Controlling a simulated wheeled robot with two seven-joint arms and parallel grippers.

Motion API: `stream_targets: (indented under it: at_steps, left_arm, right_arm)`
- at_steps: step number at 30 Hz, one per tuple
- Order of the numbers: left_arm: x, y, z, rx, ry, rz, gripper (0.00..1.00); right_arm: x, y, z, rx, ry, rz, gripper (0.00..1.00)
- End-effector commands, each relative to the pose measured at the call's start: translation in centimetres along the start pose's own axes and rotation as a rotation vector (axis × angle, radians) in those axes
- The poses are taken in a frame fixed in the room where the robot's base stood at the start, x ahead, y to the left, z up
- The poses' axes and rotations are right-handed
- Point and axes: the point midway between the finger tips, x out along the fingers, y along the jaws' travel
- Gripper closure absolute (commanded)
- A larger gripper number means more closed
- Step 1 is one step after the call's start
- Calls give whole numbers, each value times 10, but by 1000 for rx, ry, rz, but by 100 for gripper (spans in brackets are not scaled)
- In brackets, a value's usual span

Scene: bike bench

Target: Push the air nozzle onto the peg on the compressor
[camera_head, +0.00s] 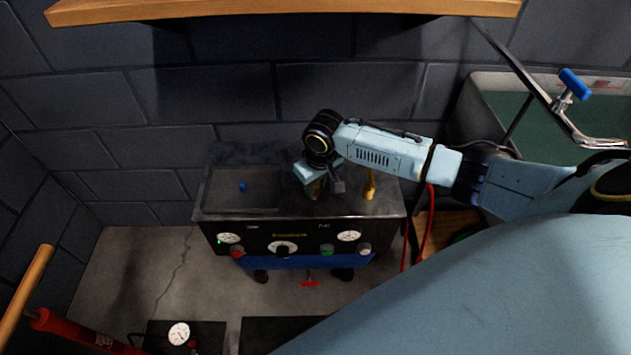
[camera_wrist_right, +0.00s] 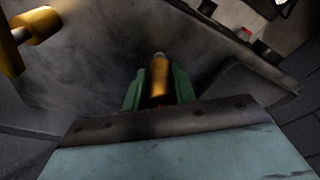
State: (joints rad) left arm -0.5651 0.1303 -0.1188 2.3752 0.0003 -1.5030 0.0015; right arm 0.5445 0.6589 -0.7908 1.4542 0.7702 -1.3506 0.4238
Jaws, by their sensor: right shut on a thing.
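The compressor (camera_head: 265,230) stands by the wall, with a dark top and a front panel of gauges and knobs. My right gripper (camera_head: 315,190) is over the middle of its top, pointing down. In the right wrist view its green fingers (camera_wrist_right: 160,90) are shut on a brass cylinder with a pale tip, which looks like the air nozzle (camera_wrist_right: 160,78). A brass fitting, apparently the peg (camera_head: 370,185), stands on the compressor right of the gripper. It also shows at upper left in the right wrist view (camera_wrist_right: 38,25), apart from the nozzle. My left gripper is out of view.
A shallow recess with a small blue piece (camera_head: 242,187) is on the compressor's left top. A red hose (camera_head: 430,220) hangs at the right. A sink (camera_head: 485,95) stands at the right back. A wooden shelf (camera_head: 280,10) hangs above.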

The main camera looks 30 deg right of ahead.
Motion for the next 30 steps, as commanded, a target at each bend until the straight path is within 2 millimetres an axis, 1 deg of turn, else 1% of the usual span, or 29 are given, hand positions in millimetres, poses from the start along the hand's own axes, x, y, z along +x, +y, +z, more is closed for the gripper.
stream_targets:
  at_steps: [17, 18, 21, 24, 30]
  left_arm:
    - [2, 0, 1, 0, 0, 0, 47]
    - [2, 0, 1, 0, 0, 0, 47]
    - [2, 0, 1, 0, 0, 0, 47]
    - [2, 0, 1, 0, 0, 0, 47]
    - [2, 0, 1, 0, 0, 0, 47]
  right_arm:
    - [12, 0, 1, 0, 1, 0, 100]
    - [12, 0, 1, 0, 1, 0, 71]
    - [12, 0, 1, 0, 1, 0, 58]
    - [12, 0, 1, 0, 1, 0, 47]
    - [12, 0, 2, 0, 0, 0, 47]
